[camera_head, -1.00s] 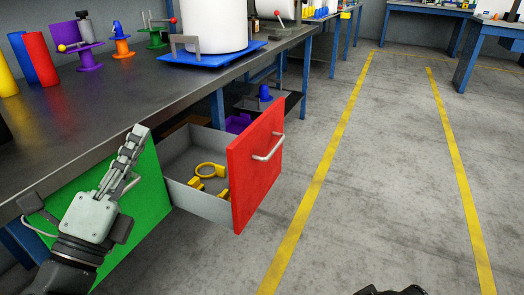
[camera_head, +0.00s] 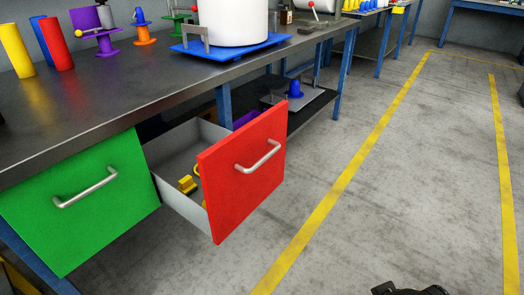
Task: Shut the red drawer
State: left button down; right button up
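The red drawer (camera_head: 243,180) stands pulled out from under the workbench. Its red front has a silver bar handle (camera_head: 258,157), and its grey open box holds yellow parts (camera_head: 188,184). The green drawer (camera_head: 85,205) to its left is shut, with its own silver handle (camera_head: 86,188). My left gripper is out of the frame. A dark piece of my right arm shows at the bottom edge, right of centre, but whether it includes the fingers cannot be made out.
The dark workbench (camera_head: 120,97) carries colored bobbins (camera_head: 54,43) and a blue tray (camera_head: 218,48) with a large white spool (camera_head: 228,22). A lower shelf (camera_head: 312,107) holds a blue bobbin. The grey floor with yellow lines is clear right of the red drawer.

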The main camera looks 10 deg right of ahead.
aim_at(238, 169)
jog(key=i+l+u, duration=0.15)
jog(key=l, duration=0.65)
jog(key=l+u, duration=0.15)
jog(key=l, duration=0.6)
